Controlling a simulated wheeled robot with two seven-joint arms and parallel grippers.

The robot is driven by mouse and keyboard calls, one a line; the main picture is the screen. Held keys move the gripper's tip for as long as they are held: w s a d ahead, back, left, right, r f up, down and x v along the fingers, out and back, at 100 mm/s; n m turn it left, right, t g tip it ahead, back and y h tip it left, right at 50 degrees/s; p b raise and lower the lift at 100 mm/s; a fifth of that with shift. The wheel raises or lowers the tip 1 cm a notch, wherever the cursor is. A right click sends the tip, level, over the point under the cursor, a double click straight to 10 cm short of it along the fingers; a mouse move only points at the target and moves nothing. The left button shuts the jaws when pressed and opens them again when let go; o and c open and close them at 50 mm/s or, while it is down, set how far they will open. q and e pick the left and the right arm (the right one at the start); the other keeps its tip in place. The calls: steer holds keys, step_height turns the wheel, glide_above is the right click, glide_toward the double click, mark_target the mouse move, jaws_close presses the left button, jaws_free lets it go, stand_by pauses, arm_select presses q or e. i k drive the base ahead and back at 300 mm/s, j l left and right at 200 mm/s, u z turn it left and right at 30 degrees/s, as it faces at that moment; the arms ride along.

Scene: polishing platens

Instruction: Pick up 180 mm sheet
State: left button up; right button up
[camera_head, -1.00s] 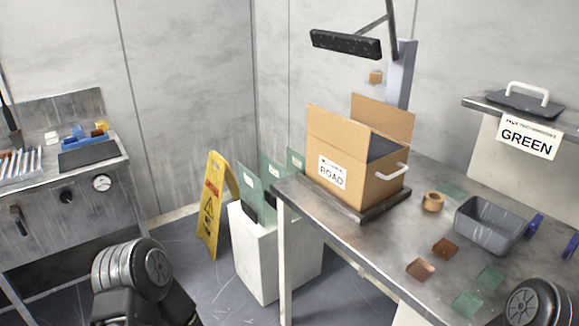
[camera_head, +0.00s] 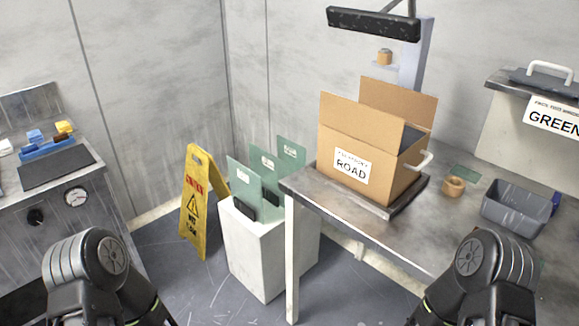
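Three green, translucent sheets with small white labels stand upright in a white box on the floor: a left sheet (camera_head: 243,181), a middle sheet (camera_head: 264,167) and a right sheet (camera_head: 291,152). The label print is too small to read, so I cannot tell which is the 180 mm sheet. Only my arm links show, at the bottom left and bottom right. Both grippers are out of view.
A yellow wet-floor sign (camera_head: 198,205) stands just left of the white box. A steel table (camera_head: 400,240) is close on its right, holding a ROAD carton (camera_head: 352,135), a tape roll (camera_head: 454,186) and a grey bin (camera_head: 515,210). A steel bench (camera_head: 75,195) is at left.

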mark_target(292, 153)
steer(key=i+j+z, duration=0.1)
steer(key=z, duration=0.3)
steer(key=j+z, duration=0.25)
steer(key=z, duration=0.15)
steer(key=i+j+z, duration=0.1)
steer(key=z, duration=0.25)
steer(key=j+z, duration=0.5)
steer(key=j, duration=0.45)
steer(key=j+z, duration=0.1)
steer(key=j, duration=0.45)
steer(key=k+j+z, duration=0.1)
steer(key=j, duration=0.45)
steer(key=k+j+z, duration=0.15)
steer(key=j, duration=0.4)
steer(key=k+j+z, duration=0.1)
steer(key=j, duration=0.45)
